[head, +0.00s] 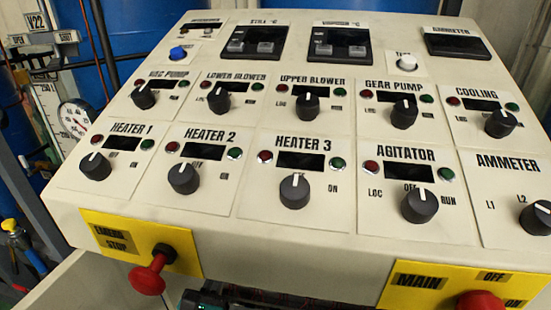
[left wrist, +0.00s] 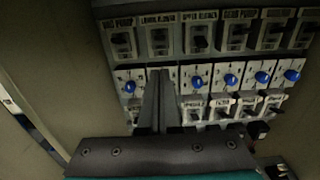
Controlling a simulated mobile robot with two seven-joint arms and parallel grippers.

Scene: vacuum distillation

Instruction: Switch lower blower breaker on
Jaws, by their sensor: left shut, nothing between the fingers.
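In the left wrist view a breaker panel shows with a top row of labelled breakers. The lower blower breaker (left wrist: 159,38) is second from the left, a pale block with a dark lever; whether its lever is on or off is too dark to tell. My left gripper (left wrist: 158,72) is shut and empty, its fingers pointing up the panel with the tips just below this breaker. I cannot tell whether they touch it. The fingers hide part of the rows below. My right gripper is in neither view.
Beside it are the vac pump breaker (left wrist: 122,41) and upper blower breaker (left wrist: 200,40). In the head view the console (head: 330,222) carries several knobs, a red emergency stop (head: 147,278) and a red main switch (head: 480,301).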

